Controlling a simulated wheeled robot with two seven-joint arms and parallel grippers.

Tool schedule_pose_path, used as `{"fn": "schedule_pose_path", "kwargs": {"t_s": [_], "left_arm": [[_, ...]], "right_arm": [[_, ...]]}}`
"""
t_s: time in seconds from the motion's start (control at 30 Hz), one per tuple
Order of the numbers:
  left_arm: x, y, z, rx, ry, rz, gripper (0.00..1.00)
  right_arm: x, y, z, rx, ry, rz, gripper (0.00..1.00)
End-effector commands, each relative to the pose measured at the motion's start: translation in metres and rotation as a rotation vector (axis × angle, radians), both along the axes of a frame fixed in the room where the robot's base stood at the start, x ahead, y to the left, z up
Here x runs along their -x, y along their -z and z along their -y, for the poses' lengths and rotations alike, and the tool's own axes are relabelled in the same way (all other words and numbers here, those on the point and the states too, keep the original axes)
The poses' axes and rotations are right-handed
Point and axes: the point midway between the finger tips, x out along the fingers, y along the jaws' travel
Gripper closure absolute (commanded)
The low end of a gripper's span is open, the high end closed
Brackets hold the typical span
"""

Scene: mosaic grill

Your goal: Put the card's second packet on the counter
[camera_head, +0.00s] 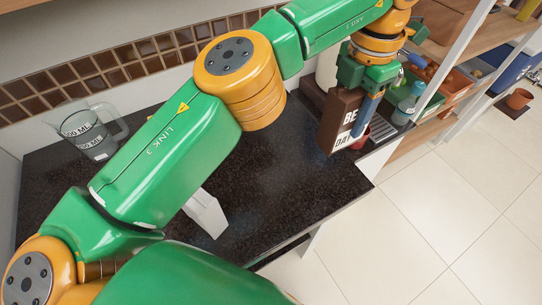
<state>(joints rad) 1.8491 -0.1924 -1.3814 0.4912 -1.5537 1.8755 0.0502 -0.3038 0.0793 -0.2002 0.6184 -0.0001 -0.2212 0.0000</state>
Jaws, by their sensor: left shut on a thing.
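My left gripper (366,98) is at the counter's far right end, pointing down. The counter is dark and speckled. A white, folded card-like object (207,212) stands on it, partly behind my left arm; no writing shows on it. My right gripper is out of view.
A clear measuring jug (92,133) stands at the counter's left. A red cup (362,139) and a bottle (408,103) stand beside the packet. Shelves with bins (450,88) rise at the right. The counter's middle is clear; its right edge drops to a tiled floor (400,225).

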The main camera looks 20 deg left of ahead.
Motion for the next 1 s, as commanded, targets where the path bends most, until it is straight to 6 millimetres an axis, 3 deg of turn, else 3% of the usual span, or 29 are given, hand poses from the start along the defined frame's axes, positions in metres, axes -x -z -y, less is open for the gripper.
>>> {"fn": "schedule_pose_path", "kwargs": {"t_s": [0.03,0.27,0.37,0.6,0.9,1.0], "left_arm": [[0.003,0.025,-0.006,-0.003,0.002,0.011,1.00],[0.032,0.033,-0.041,-0.001,-0.001,0.005,1.00],[0.047,0.040,-0.059,-0.001,-0.002,0.004,1.00],[0.072,0.082,-0.087,-0.002,-0.004,0.002,1.00],[0.079,0.121,-0.094,-0.003,-0.001,0.001,1.00],[0.079,0.124,-0.093,-0.002,-0.001,0.003,1.00]], "right_arm": [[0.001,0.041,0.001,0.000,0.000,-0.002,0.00],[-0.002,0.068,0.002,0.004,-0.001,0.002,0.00],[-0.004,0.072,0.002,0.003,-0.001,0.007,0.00],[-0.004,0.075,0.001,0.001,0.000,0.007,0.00],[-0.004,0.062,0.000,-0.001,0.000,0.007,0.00],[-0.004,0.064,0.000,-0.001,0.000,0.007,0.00]]}}
